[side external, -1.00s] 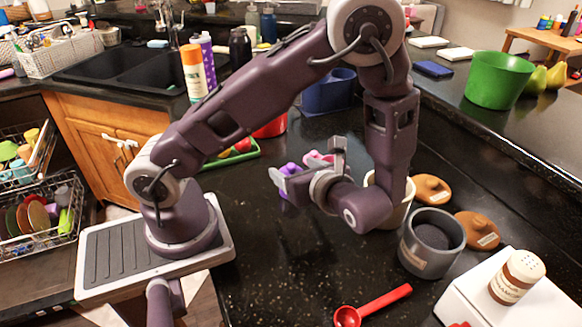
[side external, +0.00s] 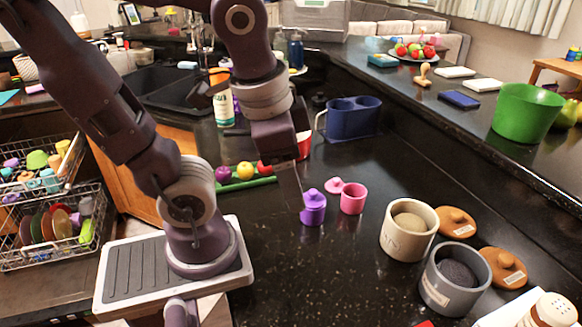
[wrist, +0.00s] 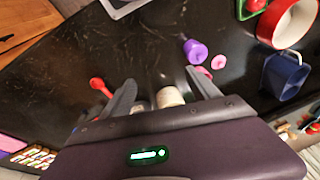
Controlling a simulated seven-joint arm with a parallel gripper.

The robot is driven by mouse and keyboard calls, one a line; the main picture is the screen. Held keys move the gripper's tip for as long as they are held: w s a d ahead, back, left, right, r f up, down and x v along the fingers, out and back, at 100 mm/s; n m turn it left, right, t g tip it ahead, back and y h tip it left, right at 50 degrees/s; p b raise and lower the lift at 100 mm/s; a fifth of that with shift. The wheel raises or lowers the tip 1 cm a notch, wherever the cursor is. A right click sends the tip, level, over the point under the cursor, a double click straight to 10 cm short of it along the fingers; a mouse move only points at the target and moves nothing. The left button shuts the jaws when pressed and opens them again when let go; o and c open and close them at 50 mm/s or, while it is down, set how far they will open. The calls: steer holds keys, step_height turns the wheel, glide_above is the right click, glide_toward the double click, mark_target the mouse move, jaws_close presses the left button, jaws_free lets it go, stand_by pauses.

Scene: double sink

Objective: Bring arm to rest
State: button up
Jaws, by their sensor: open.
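My gripper (side external: 297,178) hangs from my raised arm at the middle of the side external view, pointing down towards the black counter (side external: 290,275). In the wrist view my gripper (wrist: 160,92) has its two fingers spread wide. Nothing is between them in its grip, and objects on the counter show beyond the fingers. In the side view the tip appears close to the lidded purple jar (side external: 313,208), but I cannot tell the gap there. The wrist view shows the purple jar (wrist: 195,52) apart from the fingers.
A pink jar (side external: 352,198), a beige canister (side external: 404,236) and a grey canister (side external: 446,283) stand to the right. A blue container (side external: 353,117) stands behind. A red spoon (wrist: 101,87) lies on the counter. The front middle of the counter is clear.

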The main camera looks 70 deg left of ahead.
steer(key=r+n+t, duration=0.1)
steer(key=d+r+n+t+h, duration=0.1)
steer(key=shift+s+t, duration=0.2)
steer(key=shift+t, duration=0.1)
steer(key=shift+a, duration=0.1)
stand_by(1.0)
